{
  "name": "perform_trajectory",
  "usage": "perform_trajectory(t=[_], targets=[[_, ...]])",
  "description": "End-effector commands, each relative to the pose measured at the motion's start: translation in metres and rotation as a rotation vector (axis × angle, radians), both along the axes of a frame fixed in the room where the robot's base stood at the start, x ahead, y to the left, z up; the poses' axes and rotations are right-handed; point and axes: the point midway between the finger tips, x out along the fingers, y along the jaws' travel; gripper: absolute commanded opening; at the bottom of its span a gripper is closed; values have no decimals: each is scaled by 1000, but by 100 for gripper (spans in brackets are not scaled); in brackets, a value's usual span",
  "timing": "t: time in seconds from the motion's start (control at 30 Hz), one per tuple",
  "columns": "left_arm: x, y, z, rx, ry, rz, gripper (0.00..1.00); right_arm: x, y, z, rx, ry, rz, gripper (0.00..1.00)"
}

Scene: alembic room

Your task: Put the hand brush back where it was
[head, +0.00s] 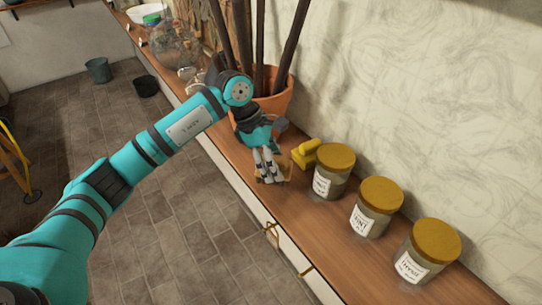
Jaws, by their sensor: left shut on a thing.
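My left gripper (270,178) reaches down to the wooden counter, in front of the terracotta pot. It is shut on a small tan-brown thing, which looks like the hand brush (287,171). The fingers hide most of it, and only bits show at either side of the fingertips. It is at or just above the counter top; I cannot tell whether it touches. My right gripper is not in view.
The terracotta pot (274,101) with dark poles stands just behind my left gripper. A yellow object (305,153) lies to its right, beside three labelled jars with yellow lids (336,157). Glassware (172,45) stands farther along the counter (243,186). Bare counter shows along the front edge.

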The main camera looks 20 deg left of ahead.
Motion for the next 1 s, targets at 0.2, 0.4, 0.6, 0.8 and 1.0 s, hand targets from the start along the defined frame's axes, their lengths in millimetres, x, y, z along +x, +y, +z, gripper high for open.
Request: perform_trajectory(t=[0.2, 0.4, 0.6, 0.8, 1.0], targets=[[24, 15, -2, 1, 1, 1, 32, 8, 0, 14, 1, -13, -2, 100], [25, 17, -15, 1, 5, -1, 32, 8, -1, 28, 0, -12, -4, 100], [25, 16, -37, 0, 1, -1, 32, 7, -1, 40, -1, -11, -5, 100], [25, 16, -39, 1, -1, -2, 32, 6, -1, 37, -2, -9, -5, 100], [25, 17, -41, 1, 0, -2, 72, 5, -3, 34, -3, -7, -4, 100]])
